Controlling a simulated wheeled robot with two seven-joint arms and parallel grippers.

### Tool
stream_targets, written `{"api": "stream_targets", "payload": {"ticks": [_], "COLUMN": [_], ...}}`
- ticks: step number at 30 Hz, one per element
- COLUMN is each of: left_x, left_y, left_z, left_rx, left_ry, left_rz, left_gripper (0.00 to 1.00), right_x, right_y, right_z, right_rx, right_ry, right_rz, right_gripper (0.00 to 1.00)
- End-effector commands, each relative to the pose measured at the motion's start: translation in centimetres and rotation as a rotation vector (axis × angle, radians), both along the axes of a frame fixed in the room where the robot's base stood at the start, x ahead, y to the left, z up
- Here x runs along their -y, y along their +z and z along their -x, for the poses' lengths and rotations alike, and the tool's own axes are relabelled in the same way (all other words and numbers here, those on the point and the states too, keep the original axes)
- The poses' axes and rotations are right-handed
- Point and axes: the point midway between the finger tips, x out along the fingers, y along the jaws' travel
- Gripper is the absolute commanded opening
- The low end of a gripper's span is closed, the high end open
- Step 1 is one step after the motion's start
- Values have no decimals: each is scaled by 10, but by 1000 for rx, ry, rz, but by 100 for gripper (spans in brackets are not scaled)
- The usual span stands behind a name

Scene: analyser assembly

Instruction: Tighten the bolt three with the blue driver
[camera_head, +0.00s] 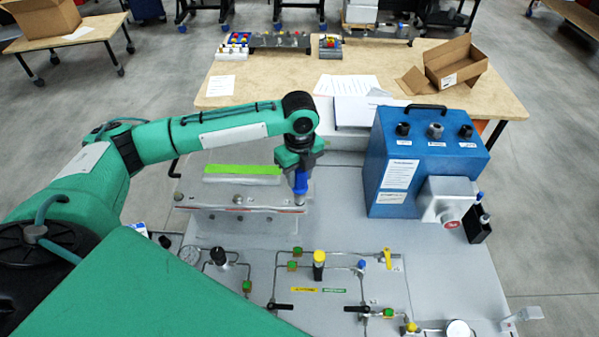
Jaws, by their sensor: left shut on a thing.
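My left gripper (299,166) points down above the right end of a clear flat plate (215,206) and is shut on the blue driver (301,184). The driver hangs upright, with its lower end at or just above the plate's right end. I cannot tell whether it touches a bolt there. Other bolts show along the plate, one near the middle (238,199) and one at the left end (179,196). Any bolt under the driver is hidden. My right gripper is not in view.
A blue analyser box (419,160) stands to the right of the driver. A black holder (478,224) stands beside it. A green strip (243,169) lies behind the plate. Tubing with valves and a yellow-topped knob (319,257) covers the panel in front. An open cardboard box (455,62) sits at the back.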

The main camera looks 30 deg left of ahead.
Motion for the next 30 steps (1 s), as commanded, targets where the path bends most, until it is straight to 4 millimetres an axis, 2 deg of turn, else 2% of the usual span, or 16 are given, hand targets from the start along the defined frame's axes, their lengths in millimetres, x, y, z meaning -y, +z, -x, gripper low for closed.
{"api": "stream_targets", "payload": {"ticks": [18, 19, 24, 30], "left_x": [0, 0, 0, 0], "left_y": [-9, -9, -9, -7], "left_z": [0, 0, 0, 0], "left_rx": [0, 0, 0, 0], "left_ry": [0, 0, 0, -60], "left_rz": [0, 0, 0, -1], "left_gripper": [0, 34, 0, 0], "right_x": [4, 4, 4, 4], "right_y": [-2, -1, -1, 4], "right_z": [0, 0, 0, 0], "right_rx": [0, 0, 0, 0], "right_ry": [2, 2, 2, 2], "right_rz": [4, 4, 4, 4], "right_gripper": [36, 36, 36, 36]}}
